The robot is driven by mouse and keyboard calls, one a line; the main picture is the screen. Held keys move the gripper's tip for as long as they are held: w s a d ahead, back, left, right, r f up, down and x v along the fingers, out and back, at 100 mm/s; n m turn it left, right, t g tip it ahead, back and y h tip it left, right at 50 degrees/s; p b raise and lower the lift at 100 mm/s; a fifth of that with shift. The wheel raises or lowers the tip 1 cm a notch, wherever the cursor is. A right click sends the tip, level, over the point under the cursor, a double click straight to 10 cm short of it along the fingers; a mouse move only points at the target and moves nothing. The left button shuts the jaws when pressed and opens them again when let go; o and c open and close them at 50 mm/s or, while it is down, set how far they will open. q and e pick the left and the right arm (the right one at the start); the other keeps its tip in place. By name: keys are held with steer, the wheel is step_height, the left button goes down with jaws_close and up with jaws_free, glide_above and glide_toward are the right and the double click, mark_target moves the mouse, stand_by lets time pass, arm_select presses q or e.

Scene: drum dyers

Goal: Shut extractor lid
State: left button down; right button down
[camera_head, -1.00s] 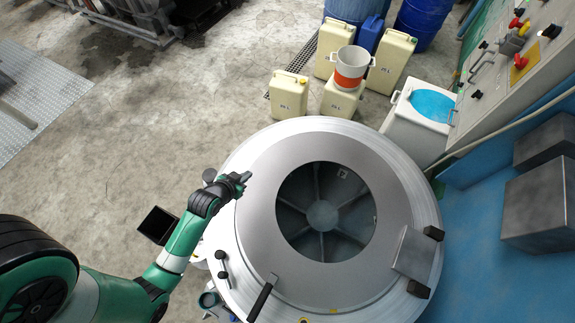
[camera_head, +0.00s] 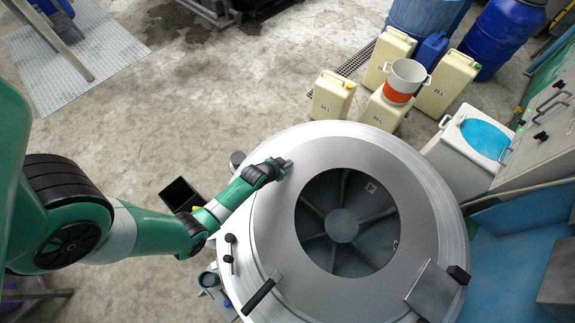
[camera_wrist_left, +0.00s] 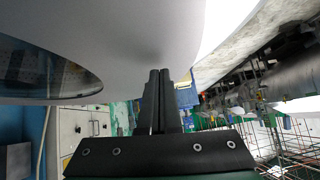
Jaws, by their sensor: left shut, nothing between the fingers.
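The extractor's round grey lid (camera_head: 270,210), with a round window (camera_head: 347,222), lies over the drum body (camera_head: 452,195). Spokes and a hub show through the window. A black handle (camera_head: 262,293) is on the lid's lower left, and a hinge bracket (camera_head: 432,290) at its lower right. Whether the lid is fully down cannot be told. My left gripper (camera_head: 284,165) is shut and empty at the lid's upper-left part. In the left wrist view its fingertips (camera_wrist_left: 160,75) are close against the pale lid (camera_wrist_left: 150,40); contact is unclear. My right gripper is out of view.
Cream canisters (camera_head: 332,97) and an orange-banded pot (camera_head: 402,82) stand behind the extractor. A white tub of blue liquid (camera_head: 470,140) is at its right, below a control panel. A black bin (camera_head: 179,194) stands left. The concrete floor is open at upper left.

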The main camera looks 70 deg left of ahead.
arm_select(q)
steer(key=shift+f, duration=0.25)
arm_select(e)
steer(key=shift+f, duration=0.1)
